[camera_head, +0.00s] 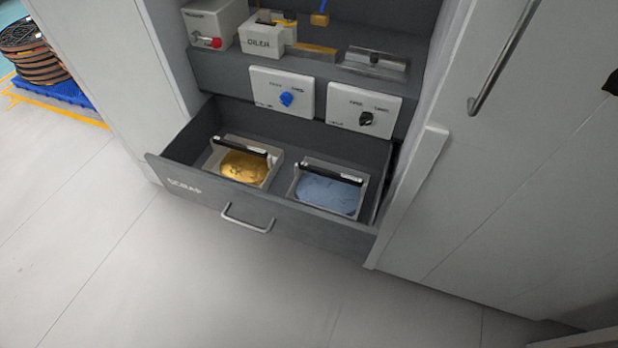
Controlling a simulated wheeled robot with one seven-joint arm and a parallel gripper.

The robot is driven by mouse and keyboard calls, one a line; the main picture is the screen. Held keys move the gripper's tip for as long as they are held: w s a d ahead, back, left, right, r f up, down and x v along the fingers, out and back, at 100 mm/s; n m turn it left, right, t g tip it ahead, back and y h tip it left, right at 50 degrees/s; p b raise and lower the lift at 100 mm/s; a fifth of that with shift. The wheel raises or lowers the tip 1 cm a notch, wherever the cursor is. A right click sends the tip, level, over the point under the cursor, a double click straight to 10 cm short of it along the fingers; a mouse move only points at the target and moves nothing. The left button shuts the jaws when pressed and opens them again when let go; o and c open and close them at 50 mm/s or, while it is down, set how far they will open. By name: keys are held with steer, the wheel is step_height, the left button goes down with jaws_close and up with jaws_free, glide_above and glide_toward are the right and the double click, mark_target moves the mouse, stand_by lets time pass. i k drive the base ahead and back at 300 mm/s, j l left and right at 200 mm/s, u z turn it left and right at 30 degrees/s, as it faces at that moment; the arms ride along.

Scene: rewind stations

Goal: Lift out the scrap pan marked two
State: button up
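Two scrap pans sit side by side inside an open drawer (250,205) marked "SCRAP" on its front. The left pan (275,165) holds gold-coloured scrap and has a black bar handle (240,147) across its back part. The right pan (363,200) holds blue-grey scrap and has a similar black bar handle (332,172). I cannot read a number on either pan, so I cannot tell which is marked two. My gripper is not in view.
The drawer's pull handle (247,218) juts out in front. Above are two white panels with a blue knob (287,99) and a black knob (366,118). A shelf holds white boxes and a metal block (375,62). A tall door handle (503,60) stands right. Floor in front is clear.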

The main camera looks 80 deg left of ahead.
mark_target(339, 191)
steer(key=j+u, duration=0.1)
steer(key=u, duration=2.15)
steer(key=i+j+z, duration=0.25)
steer(key=i+j, duration=0.3)
steer(key=i, duration=0.1)
